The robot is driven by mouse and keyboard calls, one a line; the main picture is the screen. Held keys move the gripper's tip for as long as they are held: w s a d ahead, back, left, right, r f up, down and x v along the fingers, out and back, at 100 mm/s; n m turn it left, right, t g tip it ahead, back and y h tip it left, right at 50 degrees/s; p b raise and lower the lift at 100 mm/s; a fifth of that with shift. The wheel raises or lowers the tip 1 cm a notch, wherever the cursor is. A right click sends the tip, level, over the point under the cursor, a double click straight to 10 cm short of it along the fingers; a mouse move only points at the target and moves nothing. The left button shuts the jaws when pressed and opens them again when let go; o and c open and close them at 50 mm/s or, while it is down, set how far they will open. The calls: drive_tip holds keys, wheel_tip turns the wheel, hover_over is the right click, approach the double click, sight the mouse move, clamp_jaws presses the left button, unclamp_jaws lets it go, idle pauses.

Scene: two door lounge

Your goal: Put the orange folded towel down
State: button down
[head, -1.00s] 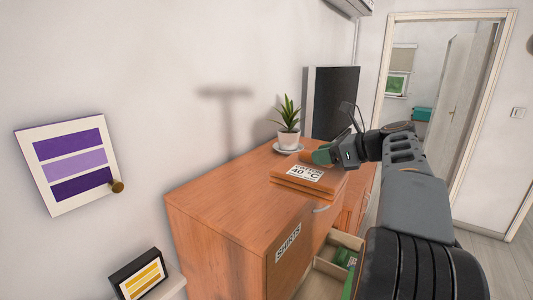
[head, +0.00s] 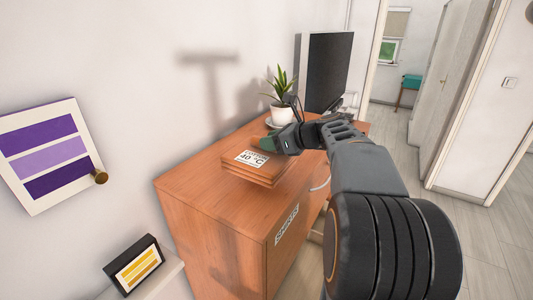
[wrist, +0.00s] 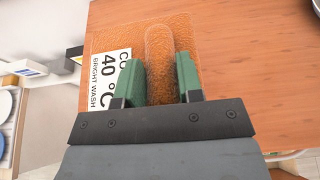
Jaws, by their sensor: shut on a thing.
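The orange folded towel (head: 236,168) has a white label reading 40 °C and lies flat and level at the top of the wooden dresser (head: 195,180). I cannot tell whether the towel's underside touches the wood.
A potted plant (head: 279,98) stands behind the gripper, with a dark screen (head: 329,72) beyond it. The dresser top left of the towel is clear. A SHIRTS label (head: 287,225) marks the dresser's front. A small framed picture (head: 138,267) stands at lower left.

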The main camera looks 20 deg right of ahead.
sight(266, 153)
drive_tip(key=shift+w+a+f, duration=0.35)
drive_tip(key=shift+f, duration=0.3)
wheel_tip(266, 153, down, 3)
drive_tip(key=shift+w+a+p, duration=0.15)
drive_tip(key=shift+p, duration=0.3)
drive_tip(key=shift+f, duration=0.25)
drive_tip(key=shift+f, duration=0.2)
drive_tip(key=c, duration=0.8)
unclamp_jaws()
